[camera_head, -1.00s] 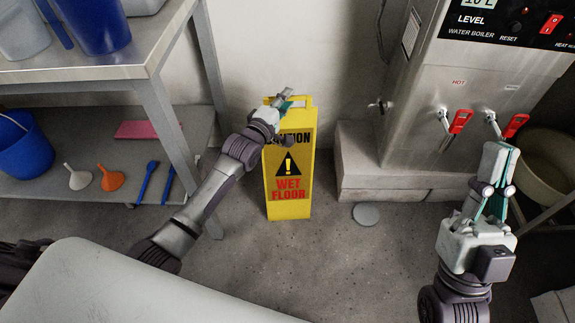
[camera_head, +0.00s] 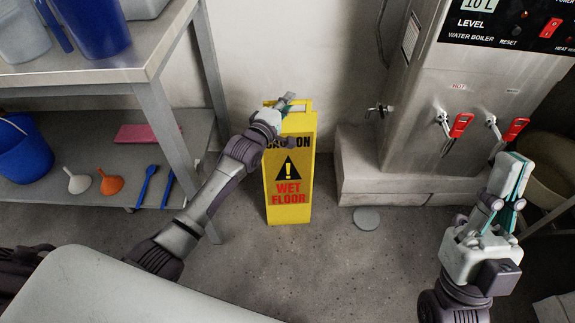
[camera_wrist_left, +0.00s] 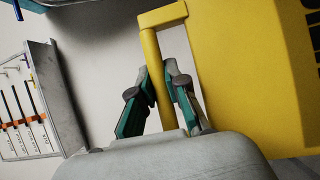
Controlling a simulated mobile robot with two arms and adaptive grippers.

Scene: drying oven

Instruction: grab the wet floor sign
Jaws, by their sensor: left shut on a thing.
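The yellow wet floor sign (camera_head: 289,175) stands upright on the floor against the back wall, with black and red lettering facing me. My left gripper (camera_head: 284,106) is at its top handle and partly hides it in the head view. In the left wrist view, the fingers of my left gripper (camera_wrist_left: 160,88) are shut around one upright bar of the yellow handle (camera_wrist_left: 152,55), with the sign's panel (camera_wrist_left: 240,70) to the right. My right gripper (camera_head: 512,190) is away to the right, in front of the water boiler; its fingers look close together, but I cannot tell whether they are shut.
A metal shelf table (camera_head: 145,70) with blue containers stands left of the sign. Its lower shelf holds funnels, spoons and a blue bucket (camera_head: 22,150). A water boiler (camera_head: 440,100) on a light block (camera_head: 390,180) stands at the right. The floor before the sign is clear.

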